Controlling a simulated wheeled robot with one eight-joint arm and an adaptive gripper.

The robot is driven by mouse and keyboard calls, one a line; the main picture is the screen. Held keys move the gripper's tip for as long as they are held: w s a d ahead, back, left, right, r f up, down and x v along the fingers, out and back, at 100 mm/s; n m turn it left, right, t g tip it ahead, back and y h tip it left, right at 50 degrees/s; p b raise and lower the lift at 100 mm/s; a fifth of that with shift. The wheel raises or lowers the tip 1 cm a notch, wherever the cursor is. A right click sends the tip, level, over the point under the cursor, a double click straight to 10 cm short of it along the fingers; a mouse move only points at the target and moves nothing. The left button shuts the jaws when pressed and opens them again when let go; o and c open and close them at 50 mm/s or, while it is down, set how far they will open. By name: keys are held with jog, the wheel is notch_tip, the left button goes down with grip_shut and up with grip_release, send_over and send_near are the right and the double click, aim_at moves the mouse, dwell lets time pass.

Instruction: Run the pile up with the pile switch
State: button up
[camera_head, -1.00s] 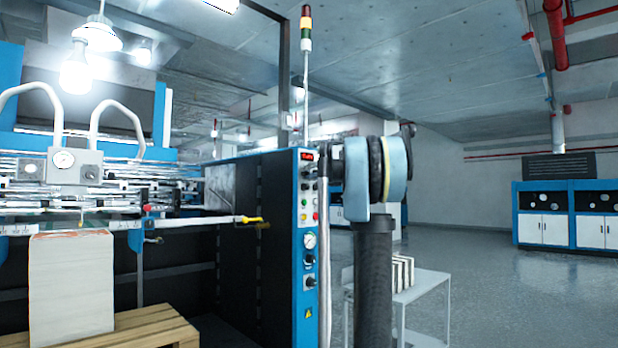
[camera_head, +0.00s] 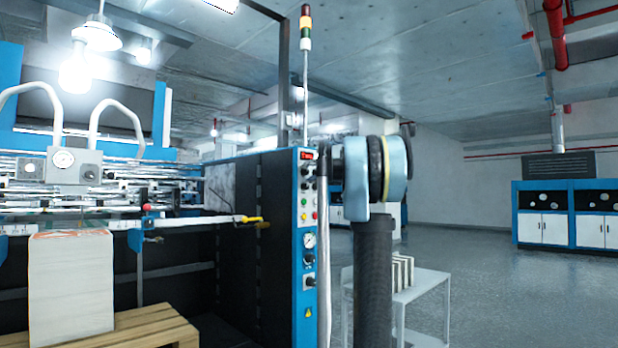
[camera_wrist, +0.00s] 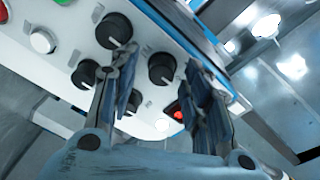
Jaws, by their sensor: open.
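The pile (camera_head: 72,290) is a tall white stack with an orange-patterned top, standing on a wooden pallet (camera_head: 135,332) at lower left, below the feeder head (camera_head: 75,165). The blue-edged control panel (camera_head: 309,225) carries several dark knobs and small coloured buttons. In the wrist view, my gripper (camera_wrist: 158,60) is open in front of the panel. A dark knob (camera_wrist: 162,68) shows between its fingers; contact cannot be told. Other dark knobs (camera_wrist: 114,30) lie beside it. I cannot tell from labels which control is the pile switch. In the head view my arm hides the gripper.
A yellow-handled bar (camera_head: 250,219) juts toward the panel. A white side table (camera_head: 420,285) stands right of my arm. Open floor (camera_head: 510,295) lies to the right.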

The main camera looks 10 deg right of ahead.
jog(key=v, duration=1.1)
jog(key=shift+s, duration=0.25)
jog(key=shift+d+f, duration=0.1)
jog(key=s+a+f+n+g+h, duration=0.1)
jog(key=s+a+f+n+g, duration=0.2)
jog(key=s+f, duration=0.5)
jog(key=s+a+f+g, duration=0.2)
jog(key=s+a+f, duration=0.4)
jog(key=f, duration=0.5)
jog(key=s+a+f+n+g+h, duration=0.1)
jog(key=s+a+f+n+g, duration=0.2)
jog(key=s+f, duration=0.5)
jog(key=s+d+f+g+h, duration=0.2)
jog(key=s+d+f+h, duration=0.1)
jog(key=s+f, duration=0.9)
jog(key=s+d+f+g+h, duration=0.3)
jog(key=s+f, duration=0.9)
jog(key=f, duration=0.9)
jog(key=shift+n+h, duration=0.3)
jog(key=shift+h, duration=0.3)
jog(key=shift+s+d, duration=0.1)
jog(key=shift+c, duration=1.3)
